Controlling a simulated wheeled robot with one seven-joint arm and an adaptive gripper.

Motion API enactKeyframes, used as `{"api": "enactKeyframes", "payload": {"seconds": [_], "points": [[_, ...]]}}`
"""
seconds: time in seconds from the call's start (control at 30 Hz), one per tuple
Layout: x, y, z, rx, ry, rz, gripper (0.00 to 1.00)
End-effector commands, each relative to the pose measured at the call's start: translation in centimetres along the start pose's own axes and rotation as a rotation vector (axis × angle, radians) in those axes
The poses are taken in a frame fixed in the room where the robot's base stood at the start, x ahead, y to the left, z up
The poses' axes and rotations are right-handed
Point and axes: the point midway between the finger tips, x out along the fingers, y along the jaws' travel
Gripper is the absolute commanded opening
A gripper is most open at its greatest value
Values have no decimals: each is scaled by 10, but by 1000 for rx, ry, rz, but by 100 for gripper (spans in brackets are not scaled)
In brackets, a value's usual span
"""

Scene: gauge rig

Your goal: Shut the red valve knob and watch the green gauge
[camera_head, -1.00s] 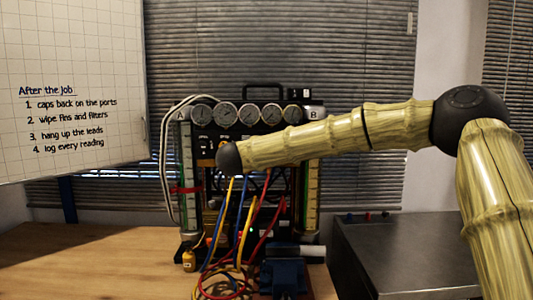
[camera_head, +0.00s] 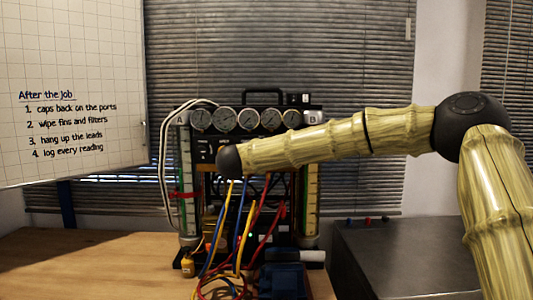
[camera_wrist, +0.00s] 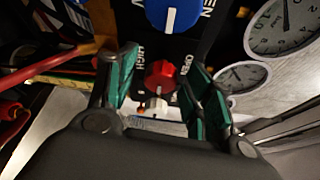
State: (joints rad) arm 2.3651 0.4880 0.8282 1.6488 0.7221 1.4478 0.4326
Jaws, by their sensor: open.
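In the wrist view the red valve knob (camera_wrist: 160,75) shows between the two fingers of my gripper (camera_wrist: 160,88). The fingers are open, with green pads, and a gap shows on both sides of the knob. I cannot tell how far in front of the knob the fingertips are. In the head view my arm's dark end joint covers part of the rig, and the gripper's fingers cannot be made out. A row of round gauges (camera_head: 224,119) tops the rig. Their faces look white, and I cannot tell which is the green one. A green-tinted upright tube (camera_head: 187,155) stands at the rig's left.
A blue knob (camera_wrist: 172,14) and a small white knob (camera_wrist: 155,107) sit close to the red one. Gauge dials (camera_wrist: 285,24) lie to the right. Yellow, blue and red hoses (camera_head: 240,225) hang before the rig. The wooden table (camera_head: 90,260) is clear at left.

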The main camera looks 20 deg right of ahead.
Motion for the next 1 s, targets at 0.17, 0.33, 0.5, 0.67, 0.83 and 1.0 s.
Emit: {"api": "enactKeyframes", "payload": {"seconds": [0.17,0.33,0.5,0.67,0.83,1.0], "points": [[-3,0,0,0,-1,-1,51],[-21,0,1,0,-3,0,51],[-52,-1,1,0,-2,-1,51],[-81,-1,1,-1,-3,-1,51],[-104,0,0,0,-1,-1,51],[-117,0,-1,0,0,0,51]]}}
